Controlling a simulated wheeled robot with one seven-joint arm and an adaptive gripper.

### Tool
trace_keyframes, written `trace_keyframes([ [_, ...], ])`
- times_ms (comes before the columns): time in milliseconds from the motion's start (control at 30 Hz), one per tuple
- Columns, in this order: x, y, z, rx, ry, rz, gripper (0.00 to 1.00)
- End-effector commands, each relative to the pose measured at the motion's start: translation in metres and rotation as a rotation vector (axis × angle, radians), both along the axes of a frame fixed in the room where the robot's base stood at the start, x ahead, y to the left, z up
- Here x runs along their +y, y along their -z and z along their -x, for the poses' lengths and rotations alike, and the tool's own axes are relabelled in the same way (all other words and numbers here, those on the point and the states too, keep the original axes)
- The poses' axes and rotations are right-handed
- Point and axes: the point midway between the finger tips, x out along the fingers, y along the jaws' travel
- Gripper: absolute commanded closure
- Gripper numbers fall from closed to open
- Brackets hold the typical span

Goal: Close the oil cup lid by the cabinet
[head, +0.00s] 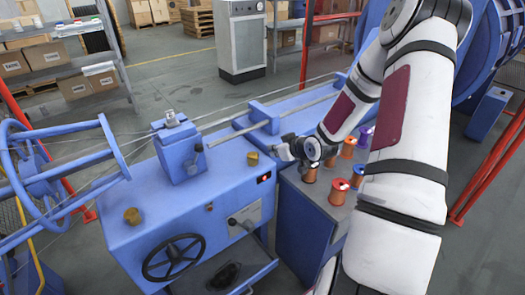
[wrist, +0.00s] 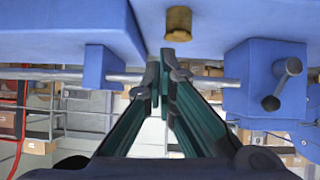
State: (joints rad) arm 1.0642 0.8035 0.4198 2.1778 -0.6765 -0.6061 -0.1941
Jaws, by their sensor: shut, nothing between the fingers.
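A small brass oil cup (head: 253,158) sits on the right end of the blue machine top, beside the lower cabinet (head: 300,225). A brass cup also shows in the wrist view (wrist: 178,24), at the top centre and seemingly upside down. A second brass cup (head: 132,216) stands at the front left of the machine top. I cannot make out the lid of either cup clearly. My gripper (head: 283,152) is just right of the nearer cup, apart from it. In the wrist view its green fingers (wrist: 160,72) are shut and empty, their tips just short of the cup.
Several copper spools (head: 339,191) stand on the cabinet top under my arm. A metal rod (head: 272,121) runs behind the gripper to a blue block (head: 180,150). A black handwheel (head: 173,257) is on the machine front.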

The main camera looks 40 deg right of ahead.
Motion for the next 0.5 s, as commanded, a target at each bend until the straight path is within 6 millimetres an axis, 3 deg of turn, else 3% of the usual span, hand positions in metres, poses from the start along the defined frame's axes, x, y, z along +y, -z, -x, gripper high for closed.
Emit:
trace_keyframes([
  [33,-0.003,-0.016,-0.005,0.035,0.006,0.006,1.00],
  [300,0.008,-0.070,-0.014,0.230,-0.001,-0.027,1.00],
  [500,0.017,-0.082,-0.014,0.283,-0.013,-0.044,1.00],
])
